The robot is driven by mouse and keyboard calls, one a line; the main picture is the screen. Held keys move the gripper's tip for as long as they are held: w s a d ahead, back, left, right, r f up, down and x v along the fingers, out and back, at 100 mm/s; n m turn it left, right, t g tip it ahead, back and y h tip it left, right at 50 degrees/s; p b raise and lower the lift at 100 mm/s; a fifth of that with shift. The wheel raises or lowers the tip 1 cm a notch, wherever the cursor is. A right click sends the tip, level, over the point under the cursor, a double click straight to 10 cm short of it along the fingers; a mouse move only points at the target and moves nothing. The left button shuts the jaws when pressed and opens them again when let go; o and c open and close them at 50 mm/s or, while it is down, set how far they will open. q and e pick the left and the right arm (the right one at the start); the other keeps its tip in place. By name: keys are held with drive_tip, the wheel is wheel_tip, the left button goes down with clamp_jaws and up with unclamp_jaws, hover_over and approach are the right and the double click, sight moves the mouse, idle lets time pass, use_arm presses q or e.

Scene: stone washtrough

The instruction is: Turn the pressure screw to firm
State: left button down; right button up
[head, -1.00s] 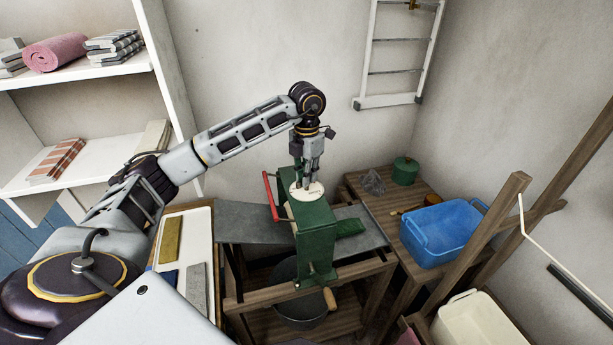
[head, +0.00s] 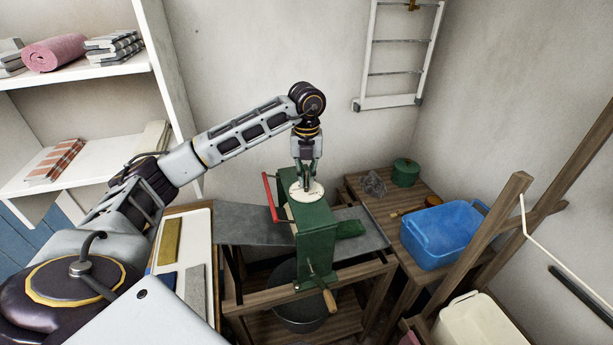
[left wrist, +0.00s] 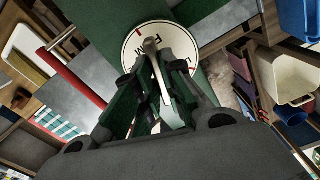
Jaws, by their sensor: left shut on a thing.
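The green wringer (head: 316,235) stands on a wooden frame, with a round white dial (head: 314,194) on its top. In the left wrist view the dial (left wrist: 183,37) shows black lettering that seems to read FIRM, and red marks near its rim. The pressure screw's pale grey bar (left wrist: 150,46) stands over the dial, its end pointing near the lettering. My left gripper (head: 306,185) points straight down over the dial and is shut on the pressure screw's bar; its fingers (left wrist: 155,80) hide part of it. My right gripper is not in view.
A red bar (head: 270,197) runs along the wringer's left side, and a wooden-handled crank (head: 329,300) hangs at its front. A blue tub (head: 440,238) and a green pot (head: 405,172) stand on the bench to the right. A white tray (head: 199,265) lies left.

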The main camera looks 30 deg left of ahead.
sight(306, 178)
use_arm(q)
drive_tip(key=shift+w+r+n, duration=0.1)
drive_tip(key=shift+r+n, duration=0.05)
drive_tip(key=shift+n, duration=1.55)
drive_tip(key=c, duration=1.5)
unclamp_jaws()
drive_tip(key=shift+r, duration=5.85)
